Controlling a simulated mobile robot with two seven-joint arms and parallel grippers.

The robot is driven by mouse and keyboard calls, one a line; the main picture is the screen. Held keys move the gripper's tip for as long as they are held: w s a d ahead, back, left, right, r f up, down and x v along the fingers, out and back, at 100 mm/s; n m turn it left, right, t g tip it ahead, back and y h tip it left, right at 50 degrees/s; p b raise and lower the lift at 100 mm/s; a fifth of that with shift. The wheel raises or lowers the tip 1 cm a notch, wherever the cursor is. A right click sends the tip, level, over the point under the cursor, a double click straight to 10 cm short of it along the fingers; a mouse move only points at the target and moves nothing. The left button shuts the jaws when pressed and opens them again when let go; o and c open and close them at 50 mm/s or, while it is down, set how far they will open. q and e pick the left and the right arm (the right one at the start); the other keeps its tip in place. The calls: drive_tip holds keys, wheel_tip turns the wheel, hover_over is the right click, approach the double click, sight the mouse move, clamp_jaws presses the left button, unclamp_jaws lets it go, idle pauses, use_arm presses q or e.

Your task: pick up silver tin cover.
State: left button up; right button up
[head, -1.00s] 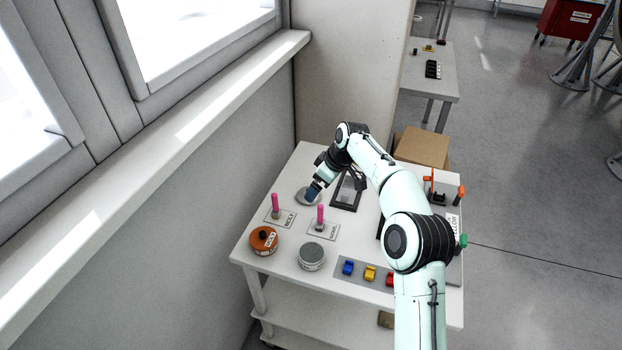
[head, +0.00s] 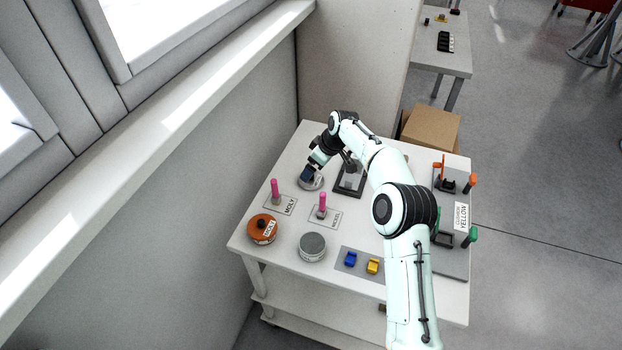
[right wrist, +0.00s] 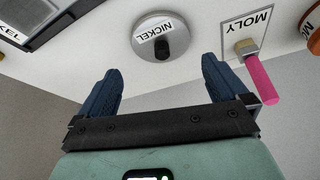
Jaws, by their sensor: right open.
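The silver tin cover (right wrist: 147,47) is a round disc with a black knob and a NICKEL label, lying on the white table. It shows in the head view (head: 313,184), partly hidden by my right gripper (head: 307,174). In the right wrist view, my right gripper (right wrist: 160,68) is open and empty. Its two blue fingers point toward the cover, which appears just beyond the fingertips, with the knob roughly between them. My left gripper is not in view.
A grey-topped tin (head: 312,246) and an orange MOLY tin (head: 262,229) stand near the front left. Pink-handled tools (head: 275,190) (head: 322,205) stand on labels near the cover. A dark frame (head: 349,181) lies just right of it. A wall borders the left.

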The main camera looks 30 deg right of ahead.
sight(316, 182)
drive_tip(key=x, duration=0.4)
drive_tip(key=shift+s+a+f, duration=0.1)
drive_tip(key=shift+a+f, duration=0.1)
drive_tip(key=shift+f, duration=0.45)
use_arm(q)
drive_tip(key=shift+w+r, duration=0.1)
use_arm(e)
drive_tip(key=c, duration=0.8)
